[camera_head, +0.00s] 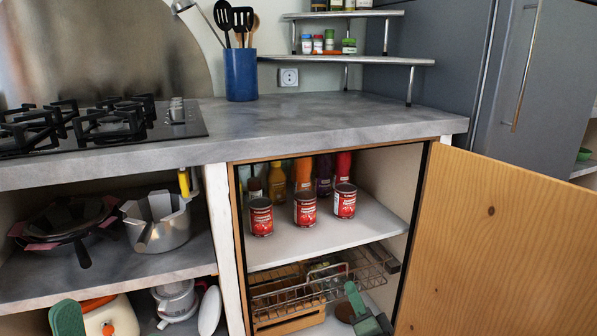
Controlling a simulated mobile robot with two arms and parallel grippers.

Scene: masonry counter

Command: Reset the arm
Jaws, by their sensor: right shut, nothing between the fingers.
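My right gripper (362,306) shows at the bottom, low in front of the open cabinet, as green and dark parts. It is shut and holds nothing. It is in front of the lower part of the cabinet, near the wire rack (310,284). The rest of my right arm is not clearly shown.
The wooden door (505,245) stands open at the right. Three red cans (304,209) stand on the cabinet shelf (290,248), with several bottles behind. The grey counter (320,118) holds a hob (95,125) and a blue utensil holder (240,75); its right part is clear.

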